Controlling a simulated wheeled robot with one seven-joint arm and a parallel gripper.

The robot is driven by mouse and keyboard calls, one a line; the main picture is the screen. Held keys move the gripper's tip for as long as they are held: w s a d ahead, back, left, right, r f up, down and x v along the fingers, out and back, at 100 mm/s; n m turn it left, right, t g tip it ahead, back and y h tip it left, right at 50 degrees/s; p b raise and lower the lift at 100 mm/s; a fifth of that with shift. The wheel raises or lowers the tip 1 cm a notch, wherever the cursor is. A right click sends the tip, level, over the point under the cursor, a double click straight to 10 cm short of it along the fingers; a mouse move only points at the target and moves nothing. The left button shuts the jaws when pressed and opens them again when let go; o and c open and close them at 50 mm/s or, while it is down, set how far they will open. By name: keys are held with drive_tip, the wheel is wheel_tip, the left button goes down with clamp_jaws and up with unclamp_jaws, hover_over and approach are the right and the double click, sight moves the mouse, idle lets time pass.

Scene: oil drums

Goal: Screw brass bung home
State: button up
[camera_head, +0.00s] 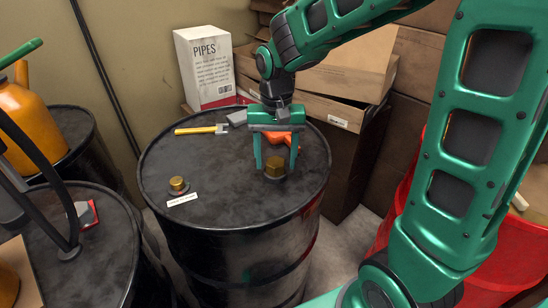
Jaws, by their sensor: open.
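A brass bung (275,167) with a hexagonal head sits at the right side of the black drum's lid (228,170). My gripper (275,167) is above that bung, its two green fingers pointing down on either side of it. The fingers are spread, and a gap shows between the left finger and the brass. Whether the right finger touches the bung I cannot tell. A smaller brass bung (178,184) stands at the lid's left, beside a white label (182,200). The threads of both bungs are hidden.
A yellow-handled tool (202,129) lies at the lid's back left, with an orange object (280,139) behind my gripper. A PIPES box (205,67) and cardboard boxes (345,65) stand behind. Other drums (95,250) are left, a red container (505,255) right. The lid's front middle is clear.

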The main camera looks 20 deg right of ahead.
drive_tip(key=shift+c, duration=0.7)
drive_tip(key=c, duration=1.2)
drive_tip(key=shift+m, duration=0.3)
clamp_jaws()
drive_tip(key=m, duration=0.5)
drive_tip(key=shift+m, duration=0.3)
drive_tip(key=m, duration=0.6)
drive_tip(key=shift+w, duration=0.1)
